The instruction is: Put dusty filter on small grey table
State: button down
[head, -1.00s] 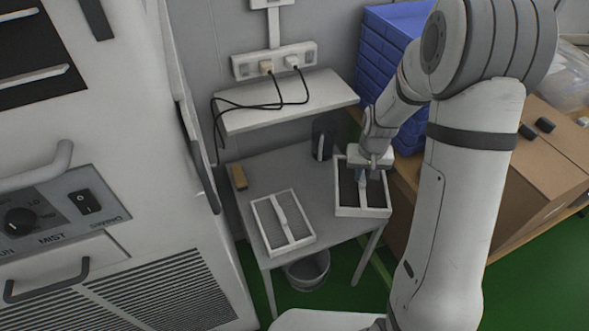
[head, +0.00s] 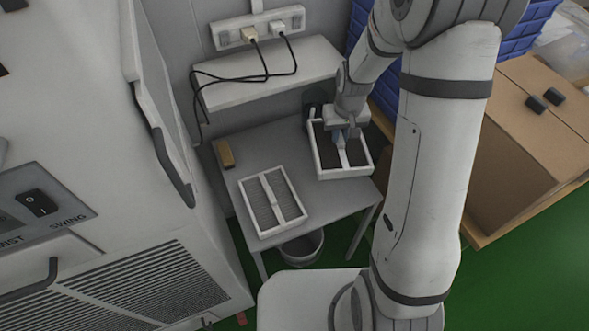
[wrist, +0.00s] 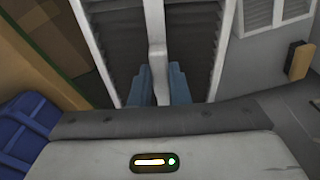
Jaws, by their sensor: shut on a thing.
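The dusty filter (head: 325,155), a white frame with dark mesh and a middle bar, is at the right side of the small grey table (head: 268,148). My gripper (head: 343,136) is shut on its middle bar from above. In the wrist view my blue fingertips (wrist: 158,88) sit on both sides of the bar, and the dark filter (wrist: 122,50) fills the middle. The filter looks nearly level, over the tabletop. I cannot tell whether its underside touches the table. A second filter (head: 258,200) with lighter grey mesh lies flat on the table's left front.
A yellow-brown block (head: 225,153) lies at the table's back left. A dark cylindrical object (head: 314,107) stands behind the held filter. A white shelf (head: 270,75) with cables hangs above. Blue crates (head: 505,45) and a cardboard box (head: 530,130) are right; a bucket (head: 301,248) is below.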

aim_at(342, 146)
jog(key=s+f+n+b, duration=0.1)
jog(key=f+b, duration=0.1)
jog(key=s+f+n+b, duration=0.1)
jog(key=n+b, duration=0.1)
jog(key=shift+s+f+b, duration=0.2)
jog(key=shift+f+b, duration=0.1)
jog(key=shift+f, duration=0.05)
notch_tip(342, 146, down, 10)
jog(key=shift+r+b, duration=0.2)
jog(key=shift+b, duration=0.35)
jog(key=shift+f, duration=0.15)
jog(key=c, duration=1.4)
grip_release()
